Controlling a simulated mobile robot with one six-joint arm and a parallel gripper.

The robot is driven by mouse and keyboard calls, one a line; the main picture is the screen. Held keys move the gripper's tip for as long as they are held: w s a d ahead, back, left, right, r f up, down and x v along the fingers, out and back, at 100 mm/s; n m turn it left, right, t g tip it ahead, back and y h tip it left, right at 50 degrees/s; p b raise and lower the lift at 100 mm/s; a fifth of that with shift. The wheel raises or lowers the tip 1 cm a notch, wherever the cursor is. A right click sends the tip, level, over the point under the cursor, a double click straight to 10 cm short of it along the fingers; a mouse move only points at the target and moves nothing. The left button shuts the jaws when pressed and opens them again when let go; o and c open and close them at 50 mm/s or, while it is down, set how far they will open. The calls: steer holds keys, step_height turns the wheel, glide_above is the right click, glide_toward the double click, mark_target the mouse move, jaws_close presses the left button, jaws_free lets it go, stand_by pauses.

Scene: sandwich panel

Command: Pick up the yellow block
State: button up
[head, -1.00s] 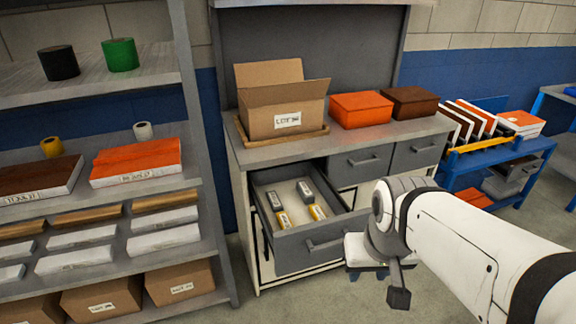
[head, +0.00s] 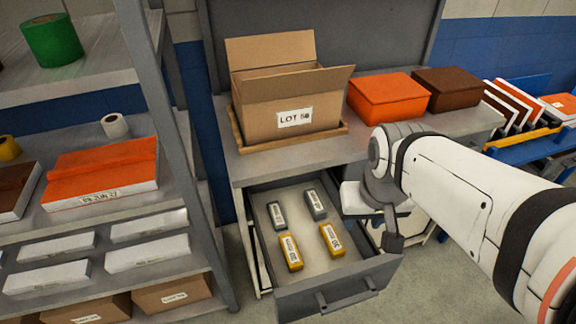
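Two yellow blocks with white labels lie in the open drawer (head: 300,299). The left yellow block (head: 291,253) and the right yellow block (head: 331,240) are in the front half of its floor. Two dark grey blocks with labels, a left one (head: 277,215) and a right one (head: 315,204), lie behind them. My gripper (head: 391,240) hangs at the end of my white arm, right of the drawer and apart from the blocks. Only a dark part of it shows clearly, so its opening cannot be made out. No block is seen in it.
The drawer sits under a grey counter (head: 262,163). An open cardboard box (head: 287,117) stands on a tray there, beside an orange box (head: 387,98) and a brown box (head: 447,87). A shelf rack (head: 165,120) stands close on the left. Floor is free before the drawer.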

steer(key=o, duration=0.3)
steer(key=shift+w+a+f, duration=0.15)
steer(key=shift+w, duration=0.2)
steer(key=shift+o, duration=1.3)
steer(key=w+a+f+n+g+p, duration=0.1)
steer(key=w+a+f+p, duration=0.1)
steer(key=w+a+f, duration=0.3)
steer(key=w+f, duration=0.2)
steer(key=w, duration=0.1)
steer(key=shift+w+a+f+n, duration=0.2)
steer(key=shift+a+f+n, duration=0.1)
steer(key=shift+a+f, duration=0.1)
steer(key=n+g+p, duration=0.2)
glide_above(291, 249)
step_height(291, 249, down, 14)
steer(key=shift+s+r, duration=0.1)
steer(key=shift+f+p, duration=0.45)
steer(key=shift+f, duration=3.55)
